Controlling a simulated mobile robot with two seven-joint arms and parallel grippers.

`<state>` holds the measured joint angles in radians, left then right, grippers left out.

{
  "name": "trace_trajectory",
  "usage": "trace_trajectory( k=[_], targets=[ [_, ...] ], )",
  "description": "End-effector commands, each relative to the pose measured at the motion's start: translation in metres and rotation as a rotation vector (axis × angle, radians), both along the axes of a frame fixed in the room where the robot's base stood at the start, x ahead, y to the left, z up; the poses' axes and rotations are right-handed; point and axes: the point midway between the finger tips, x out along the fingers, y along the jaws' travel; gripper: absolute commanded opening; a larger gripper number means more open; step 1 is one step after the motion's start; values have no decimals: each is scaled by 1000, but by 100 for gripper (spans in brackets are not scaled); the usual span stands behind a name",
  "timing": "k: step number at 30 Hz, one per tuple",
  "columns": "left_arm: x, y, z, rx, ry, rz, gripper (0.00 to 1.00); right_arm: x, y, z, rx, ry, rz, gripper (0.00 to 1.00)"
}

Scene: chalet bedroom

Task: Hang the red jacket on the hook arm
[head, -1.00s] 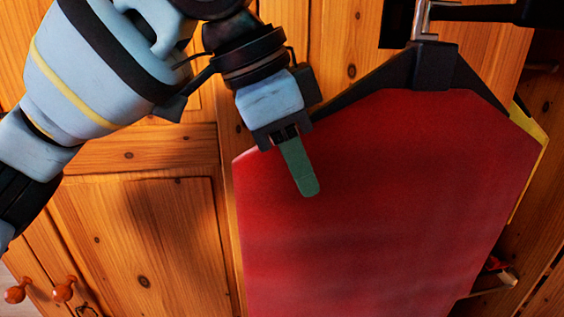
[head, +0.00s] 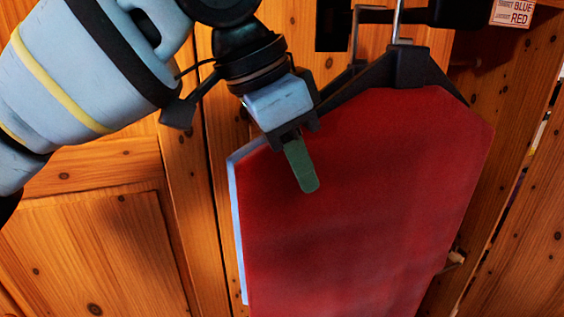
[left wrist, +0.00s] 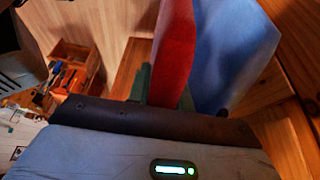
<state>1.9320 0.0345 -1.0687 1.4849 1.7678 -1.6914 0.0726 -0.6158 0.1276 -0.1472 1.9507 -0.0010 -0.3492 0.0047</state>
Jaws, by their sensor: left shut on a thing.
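The red jacket (head: 360,200) is a flat red panel on a black hanger (head: 408,68), whose metal hook (head: 398,20) rises to the top edge of the head view. My left gripper (head: 303,172) is shut on the jacket's upper left shoulder, one green finger in front. In the left wrist view the red jacket (left wrist: 174,50) stands between its green fingers (left wrist: 165,92). A black hook arm (head: 460,12) shows at the top, close to the hanger's hook; I cannot tell whether they touch. My right gripper is not in view.
A blue jacket (head: 237,230) hangs just behind the red one, and shows larger in the left wrist view (left wrist: 232,50). A label reading BLUE, RED (head: 513,13) is at top right. Wooden panels (head: 100,240) stand behind. A wooden box (left wrist: 75,66) is beyond the gripper.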

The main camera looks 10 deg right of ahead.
Motion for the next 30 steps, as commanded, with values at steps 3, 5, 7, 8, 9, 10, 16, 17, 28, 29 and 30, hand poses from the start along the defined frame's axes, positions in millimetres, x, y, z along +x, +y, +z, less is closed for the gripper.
trace_trajectory(
  k=[3, 5, 7, 8, 9, 10, 16, 17, 28, 29, 30],
  targets=[
    [0, 0, -8, -3, -1, -1, 0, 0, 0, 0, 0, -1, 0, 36],
    [0, 0, -11, -3, 0, -1, 0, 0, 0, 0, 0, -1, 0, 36],
    [0, 0, -14, -3, -1, -2, 0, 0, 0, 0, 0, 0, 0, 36],
    [0, 0, -16, -3, -1, -3, 0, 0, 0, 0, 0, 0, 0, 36],
    [0, 0, -17, -3, -2, -2, 0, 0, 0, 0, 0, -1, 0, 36],
    [0, 0, -18, -3, -2, -2, 0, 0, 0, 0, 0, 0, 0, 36],
    [0, 0, -22, -3, -2, -1, 0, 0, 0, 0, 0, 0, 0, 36],
    [0, 0, -22, -3, -2, -1, 0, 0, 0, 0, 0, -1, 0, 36],
    [0, 1, -23, -2, -2, -1, 36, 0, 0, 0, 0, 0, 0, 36],
    [0, 1, -23, -2, -2, -1, 40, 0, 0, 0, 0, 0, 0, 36],
    [0, 1, -23, -2, -2, -1, 45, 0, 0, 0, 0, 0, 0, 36]
  ],
)
